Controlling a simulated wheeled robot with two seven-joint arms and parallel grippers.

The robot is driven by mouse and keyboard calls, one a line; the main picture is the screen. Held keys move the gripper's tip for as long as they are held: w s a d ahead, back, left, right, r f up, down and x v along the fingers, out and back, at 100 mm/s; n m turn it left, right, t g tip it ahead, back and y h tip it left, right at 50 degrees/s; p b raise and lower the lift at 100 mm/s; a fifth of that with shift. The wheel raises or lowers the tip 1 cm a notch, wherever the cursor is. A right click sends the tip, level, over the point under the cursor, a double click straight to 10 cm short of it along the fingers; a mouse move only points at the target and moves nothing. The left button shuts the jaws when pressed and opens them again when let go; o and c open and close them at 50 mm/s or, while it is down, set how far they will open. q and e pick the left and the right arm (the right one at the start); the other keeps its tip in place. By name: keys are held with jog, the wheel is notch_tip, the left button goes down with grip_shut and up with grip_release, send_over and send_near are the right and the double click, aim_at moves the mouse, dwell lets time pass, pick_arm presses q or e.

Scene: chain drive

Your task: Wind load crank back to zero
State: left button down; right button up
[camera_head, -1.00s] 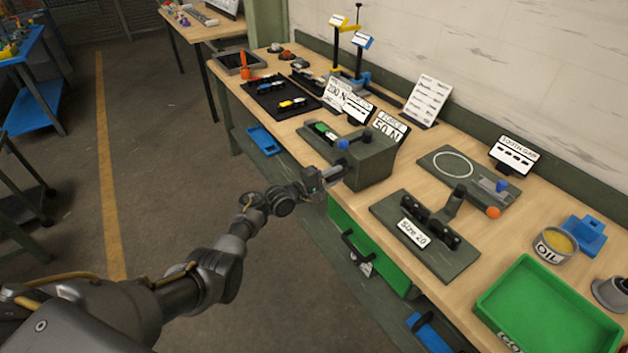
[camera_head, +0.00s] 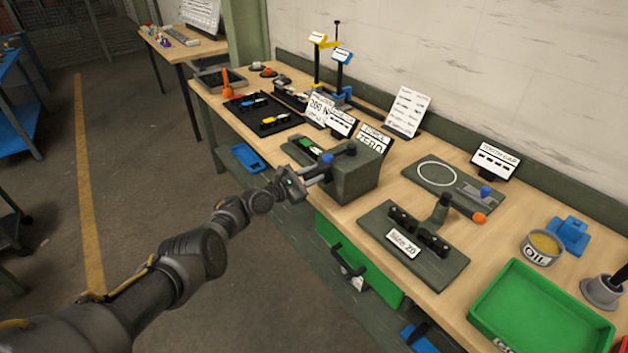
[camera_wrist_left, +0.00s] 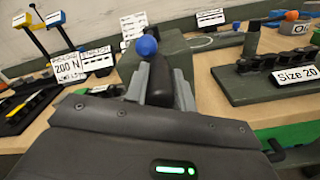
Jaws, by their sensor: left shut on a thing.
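The grey-green load box (camera_head: 357,182) stands at the front edge of the bench. Its load crank shows a blue knob (camera_head: 327,158) at the box's left side. The force sign (camera_head: 372,140) behind it reads ZERO. My left gripper (camera_head: 320,175) is at the crank, just below the blue knob, and is shut on the crank handle. My right gripper is in neither view.
The Size 20 fixture (camera_head: 412,243) stands to the right, with a green tray (camera_head: 540,310) and oil tin (camera_head: 541,247) beyond. A black mat (camera_head: 262,112) with small parts lies to the left. A green drawer (camera_head: 360,262) hangs below the bench.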

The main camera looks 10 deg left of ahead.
pick_arm(q)
jog(key=shift+w+a+r+n+b, duration=0.1)
jog(key=shift+w+a+n+b, duration=0.3)
jog(key=shift+n, duration=0.6)
jog(key=shift+a, duration=0.1)
jog(key=c, duration=1.2)
grip_release()
jog(key=shift+o, duration=0.2)
